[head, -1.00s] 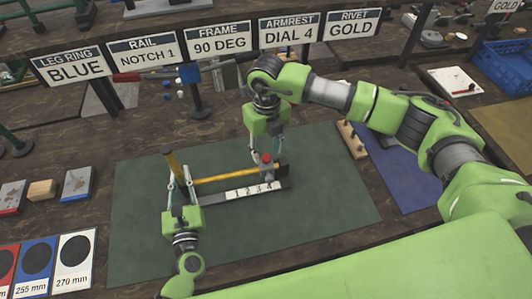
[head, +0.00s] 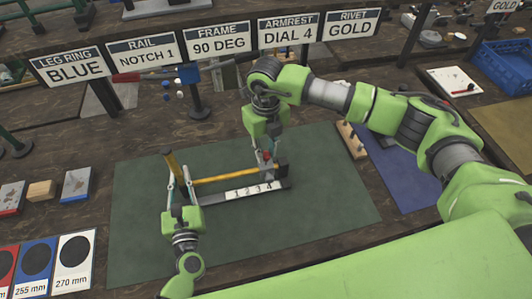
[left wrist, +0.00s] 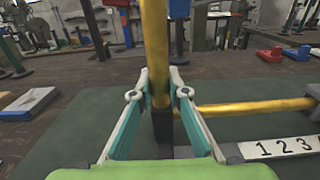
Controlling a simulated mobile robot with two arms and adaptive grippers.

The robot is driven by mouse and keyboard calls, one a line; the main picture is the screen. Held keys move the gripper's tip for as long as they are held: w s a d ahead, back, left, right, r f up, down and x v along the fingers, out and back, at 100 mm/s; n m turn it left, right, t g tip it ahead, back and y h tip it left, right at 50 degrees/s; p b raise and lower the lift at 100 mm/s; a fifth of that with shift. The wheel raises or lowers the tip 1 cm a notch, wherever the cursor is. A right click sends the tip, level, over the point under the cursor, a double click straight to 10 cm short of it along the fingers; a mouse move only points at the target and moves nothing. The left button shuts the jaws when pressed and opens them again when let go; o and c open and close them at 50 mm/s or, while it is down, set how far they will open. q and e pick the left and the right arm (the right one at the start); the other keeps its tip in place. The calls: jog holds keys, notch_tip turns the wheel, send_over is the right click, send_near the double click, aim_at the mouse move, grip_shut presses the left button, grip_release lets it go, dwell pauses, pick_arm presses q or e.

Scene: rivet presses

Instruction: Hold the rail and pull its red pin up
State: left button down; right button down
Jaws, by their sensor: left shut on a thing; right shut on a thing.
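The rail has a dark base with a white number strip (head: 250,190), a yellow bar (head: 225,174) and an upright yellow and black post at its left end (head: 172,163). My left gripper (head: 178,183) is shut on that post. In the left wrist view its fingers (left wrist: 160,92) sit on both sides of the post (left wrist: 154,40). The red pin (head: 266,156) is at the rail's right end. My right gripper (head: 265,152) points down from above and is shut on the pin, which its fingers partly hide. The left wrist view does not show the pin.
The rail lies on a green mat (head: 290,235) with free room around it. A wooden block with pegs (head: 351,139) stands to the right beside a blue mat (head: 400,180). Signs hang at the back; one reads RAIL NOTCH 1 (head: 144,54). Small blocks (head: 41,190) lie at left.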

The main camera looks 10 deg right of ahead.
aim_at(267, 154)
jog(key=shift+r, duration=0.2)
jog(key=c, duration=1.8)
grip_release()
notch_tip(267, 154, up, 12)
jog(key=shift+d, duration=0.1)
